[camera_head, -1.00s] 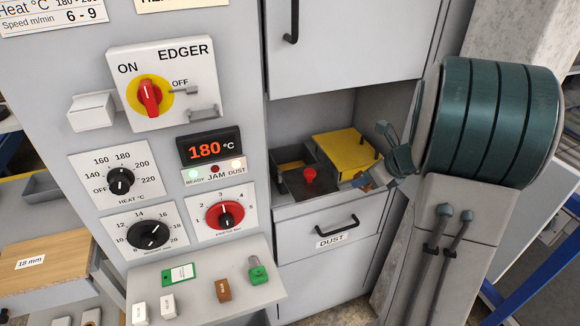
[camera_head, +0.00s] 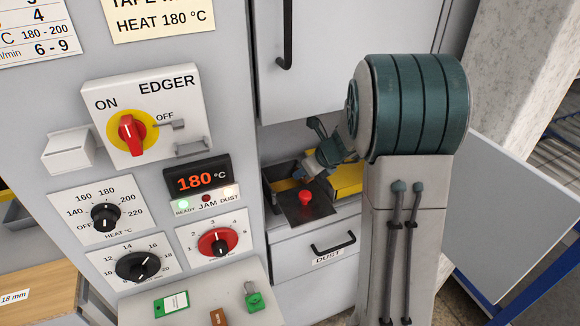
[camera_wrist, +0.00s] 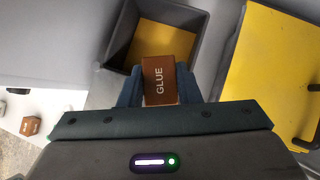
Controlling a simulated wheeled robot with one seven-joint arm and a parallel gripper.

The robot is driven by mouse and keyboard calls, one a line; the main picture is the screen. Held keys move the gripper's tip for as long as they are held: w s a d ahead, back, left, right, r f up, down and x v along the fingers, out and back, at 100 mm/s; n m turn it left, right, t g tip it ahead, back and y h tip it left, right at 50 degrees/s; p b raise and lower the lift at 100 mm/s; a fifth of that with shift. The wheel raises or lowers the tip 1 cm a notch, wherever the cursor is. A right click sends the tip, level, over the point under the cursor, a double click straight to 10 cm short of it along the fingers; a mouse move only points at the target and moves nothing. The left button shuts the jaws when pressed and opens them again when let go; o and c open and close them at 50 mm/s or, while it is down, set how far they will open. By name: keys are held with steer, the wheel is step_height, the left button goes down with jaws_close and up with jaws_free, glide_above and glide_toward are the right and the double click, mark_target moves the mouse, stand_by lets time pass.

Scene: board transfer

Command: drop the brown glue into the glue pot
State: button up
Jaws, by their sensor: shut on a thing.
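My gripper (camera_head: 314,166) is shut on a brown block marked GLUE (camera_wrist: 166,80), held between its blue-grey fingers in the wrist view. An open grey box with a yellow floor (camera_wrist: 162,41), apparently the glue pot, lies just beyond the block in the wrist view. The block is apart from its floor and seems to be above or near its near edge; the height is unclear. In the head view the gripper is over the recess of the edger, and it partly hides the box there.
A dark plate with a red knob (camera_head: 305,197) is at the front of the recess. A yellow panel with dark handles (camera_wrist: 270,85) is right of the box. Another brown block (camera_head: 218,317) and green items (camera_head: 171,303) stand on the shelf. The cabinet door (camera_head: 350,60) hangs above.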

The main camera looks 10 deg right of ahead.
steer(key=w+a, duration=0.1)
steer(key=a+f, duration=0.1)
steer(key=w+a+p, duration=0.1)
steer(key=shift+w+a+f, duration=0.25)
steer(key=shift+w+a, duration=0.05)
steer(key=shift+f+b, duration=0.6)
steer(key=shift+f, duration=0.05)
steer(key=o, duration=1.1)
steer(key=shift+c, duration=0.2)
steer(key=shift+r, duration=0.15)
